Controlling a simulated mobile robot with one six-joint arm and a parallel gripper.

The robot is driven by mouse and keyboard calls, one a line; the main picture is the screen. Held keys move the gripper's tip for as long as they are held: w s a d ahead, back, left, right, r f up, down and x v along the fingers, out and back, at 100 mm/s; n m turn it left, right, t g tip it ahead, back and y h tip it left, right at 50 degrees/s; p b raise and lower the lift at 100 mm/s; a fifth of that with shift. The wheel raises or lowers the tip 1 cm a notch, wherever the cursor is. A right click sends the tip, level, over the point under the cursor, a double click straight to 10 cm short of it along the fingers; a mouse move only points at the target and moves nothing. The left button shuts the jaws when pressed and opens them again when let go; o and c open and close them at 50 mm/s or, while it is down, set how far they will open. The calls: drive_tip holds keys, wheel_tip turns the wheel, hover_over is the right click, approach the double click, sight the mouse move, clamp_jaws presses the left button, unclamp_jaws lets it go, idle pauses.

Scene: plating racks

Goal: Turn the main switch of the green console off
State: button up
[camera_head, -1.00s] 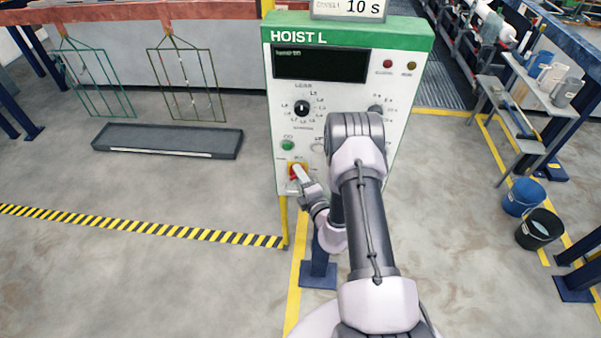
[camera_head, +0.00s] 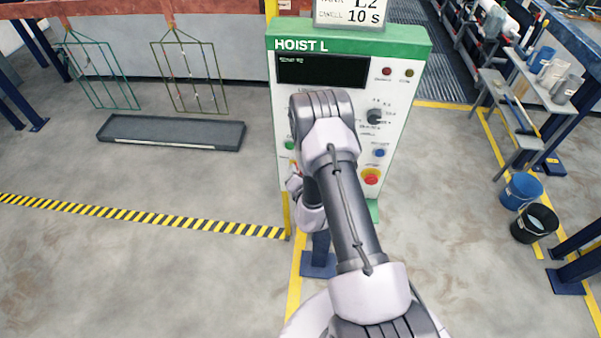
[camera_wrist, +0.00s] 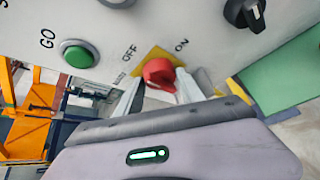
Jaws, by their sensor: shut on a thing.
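The green console (camera_head: 345,38), marked HOIST L, is a white panel with a green top band. Its main switch is a red knob (camera_wrist: 158,72) on a yellow plate, with OFF and ON printed beside it. In the wrist view my gripper (camera_wrist: 160,88) has one finger on each side of the red knob and is shut on it. The knob's exact angle is hard to tell because the fingers cover part of it. In the head view my gripper (camera_head: 294,178) is at the console's lower left, and my arm hides most of the switch.
A green GO button (camera_wrist: 77,54) is near the switch. A red button on yellow (camera_head: 371,176) and a blue button (camera_head: 379,153) are at the panel's lower right. A black dial (camera_head: 374,116) is above them. Buckets (camera_head: 521,190) stand at right; the left floor is mostly clear.

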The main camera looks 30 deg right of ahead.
idle(0.5)
drive_tip(key=o, duration=1.4)
drive_tip(key=p+v, duration=0.1)
drive_tip(key=v, duration=0.7)
drive_tip(key=p+v, duration=0.1)
drive_tip(key=v, duration=0.8)
drive_tip(key=shift+a+r, duration=0.25)
drive_tip(key=shift+a, duration=0.05)
